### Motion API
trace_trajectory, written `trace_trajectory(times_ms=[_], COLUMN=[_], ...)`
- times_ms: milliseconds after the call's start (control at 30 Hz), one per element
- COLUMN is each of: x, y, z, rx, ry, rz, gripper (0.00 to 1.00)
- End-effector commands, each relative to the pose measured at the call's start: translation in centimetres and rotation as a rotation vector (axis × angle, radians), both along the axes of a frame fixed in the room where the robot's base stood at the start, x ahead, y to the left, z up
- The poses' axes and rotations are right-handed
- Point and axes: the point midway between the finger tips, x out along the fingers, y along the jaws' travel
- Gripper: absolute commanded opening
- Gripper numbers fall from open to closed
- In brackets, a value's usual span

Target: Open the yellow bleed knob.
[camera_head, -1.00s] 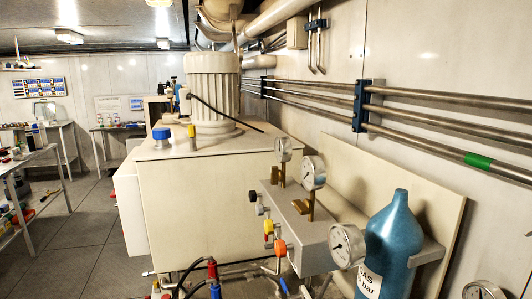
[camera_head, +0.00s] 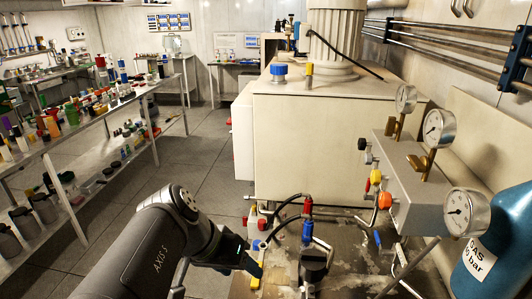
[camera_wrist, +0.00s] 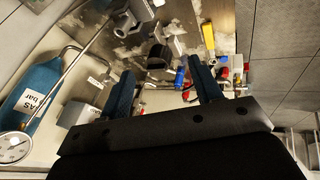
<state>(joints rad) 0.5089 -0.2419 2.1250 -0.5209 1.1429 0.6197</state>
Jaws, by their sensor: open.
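Several yellow parts show, and I cannot tell for sure which is the bleed knob. A small yellow knob (camera_head: 368,186) sits beside a red knob (camera_head: 376,176) and an orange knob (camera_head: 385,200) on the grey gauge block. A yellow bar-shaped part (camera_head: 257,272) lies low beside my gripper (camera_head: 252,258); a yellow piece (camera_wrist: 207,40) also shows in the wrist view. A yellow-topped post (camera_head: 309,72) stands on the cream tank. My gripper (camera_wrist: 162,68) is open in the wrist view, with nothing held between its fingers.
Red and blue fittings (camera_head: 307,218) with black hoses stand right of my gripper. A blue gas bottle (camera_head: 503,235) and gauges (camera_head: 467,212) are at the right. The cream tank (camera_head: 330,150) is behind. A crowded bench (camera_head: 100,115) is at left, with open floor between.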

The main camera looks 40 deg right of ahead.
Motion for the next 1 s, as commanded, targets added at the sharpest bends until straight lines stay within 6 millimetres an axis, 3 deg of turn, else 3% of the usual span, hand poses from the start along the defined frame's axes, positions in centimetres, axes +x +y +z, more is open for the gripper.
trace_trajectory(times_ms=[400, 700, 900, 1000], x=[3.9, 7.3, 9.4, 10.1], y=[-13.5, -22.7, -27.3, -28.7], z=[4.2, 5.7, 5.8, 5.7], rx=[-0.393, -0.785, -1.04, -1.124], ry=[0.149, 0.149, 0.096, 0.07], rz=[-0.455, -0.698, -0.793, -0.813], gripper=[0.59, 0.59, 0.59, 0.59])
